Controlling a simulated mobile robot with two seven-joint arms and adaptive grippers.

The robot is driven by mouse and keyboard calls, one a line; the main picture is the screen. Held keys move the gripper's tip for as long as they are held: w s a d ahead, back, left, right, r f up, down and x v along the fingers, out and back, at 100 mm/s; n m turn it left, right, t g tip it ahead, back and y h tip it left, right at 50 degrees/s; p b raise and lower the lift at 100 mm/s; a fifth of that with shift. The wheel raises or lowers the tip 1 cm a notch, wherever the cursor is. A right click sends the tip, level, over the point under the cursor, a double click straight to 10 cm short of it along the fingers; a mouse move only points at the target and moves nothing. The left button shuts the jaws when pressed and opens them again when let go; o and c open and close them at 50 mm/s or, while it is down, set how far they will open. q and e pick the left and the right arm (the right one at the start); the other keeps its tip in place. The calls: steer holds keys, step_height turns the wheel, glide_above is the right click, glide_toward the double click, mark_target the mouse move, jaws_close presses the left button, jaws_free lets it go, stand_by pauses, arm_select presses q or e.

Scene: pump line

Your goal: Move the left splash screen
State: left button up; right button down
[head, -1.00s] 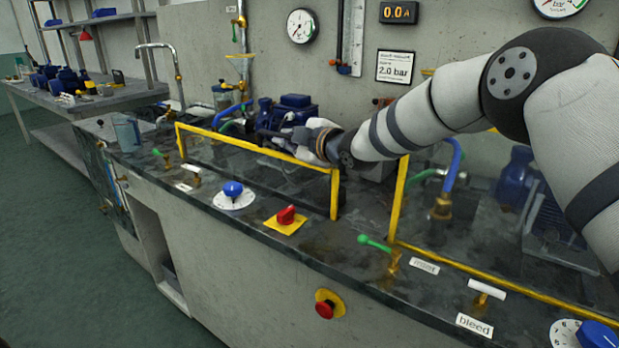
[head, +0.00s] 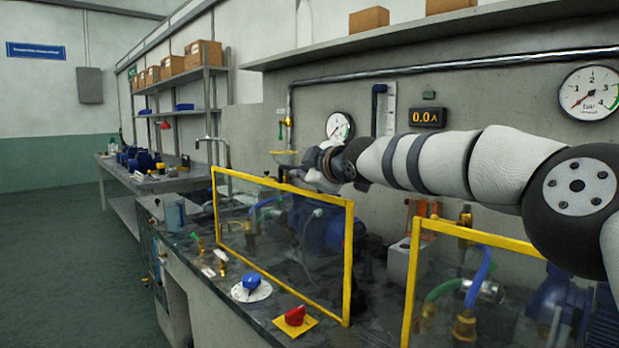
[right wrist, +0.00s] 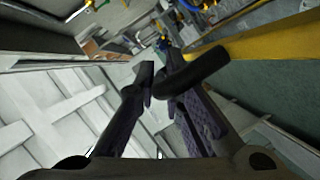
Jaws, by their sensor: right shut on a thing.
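The left splash screen (head: 348,265) is a clear panel in a yellow frame, standing upright along the bench in front of a blue pump. Its yellow frame (right wrist: 255,32) also crosses the upper right of the right wrist view. My right gripper (head: 290,178) is at the screen's top bar, reaching in from the right. In the right wrist view the gripper (right wrist: 165,85) is shut on a black bar handle (right wrist: 195,75) beside the frame. The fingertips are partly hidden by that bar. My left gripper is not in view.
Another yellow-framed screen (head: 480,238) stands to the right, with a gap between them. A blue knob (head: 251,282) and a red knob (head: 295,315) lie in front of the left screen. A clear jug (head: 175,215) stands at the bench's left end. Floor at left is clear.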

steer(key=shift+r, duration=0.45)
steer(key=c, duration=2)
jaws_free()
steer(key=shift+o, duration=0.2)
steer(key=shift+f, duration=0.1)
steer(key=v, duration=0.7)
steer(key=shift+s, duration=0.2)
steer(key=shift+d+f, duration=0.1)
